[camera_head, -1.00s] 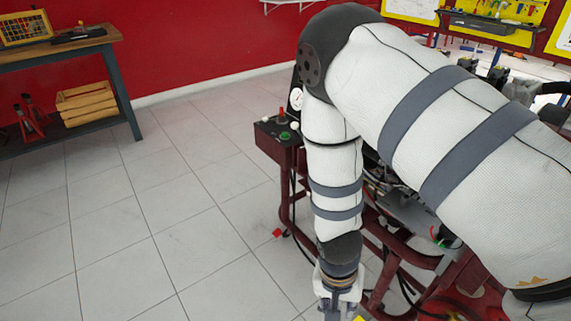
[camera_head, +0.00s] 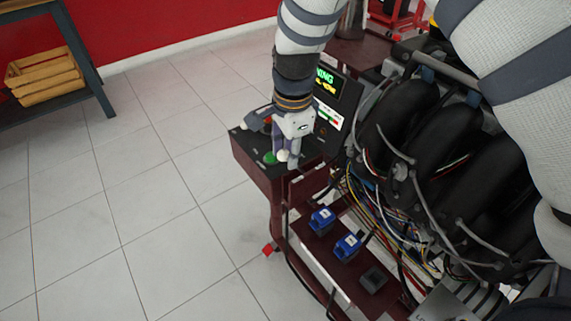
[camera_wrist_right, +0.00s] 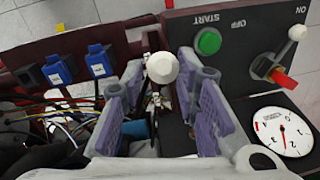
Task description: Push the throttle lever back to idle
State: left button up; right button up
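A throttle lever with a white ball knob (camera_wrist_right: 162,67) stands at the edge of the dark red control box (camera_head: 245,158). The gripper is open. The lever's shaft is mostly hidden. My left gripper is out of view.
A lit display (camera_head: 326,82) stands behind the wrist. The engine (camera_head: 440,140) with hoses and wires fills the right. Floor on the left is clear.

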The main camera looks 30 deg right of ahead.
notch_tip(320, 180, down, 6)
jog(key=shift+w+f+b, duration=0.15)
jog(key=shift+w+b, duration=0.15)
jog(key=shift+w, duration=0.15)
jog(key=shift+d, duration=0.15)
grip_shut()
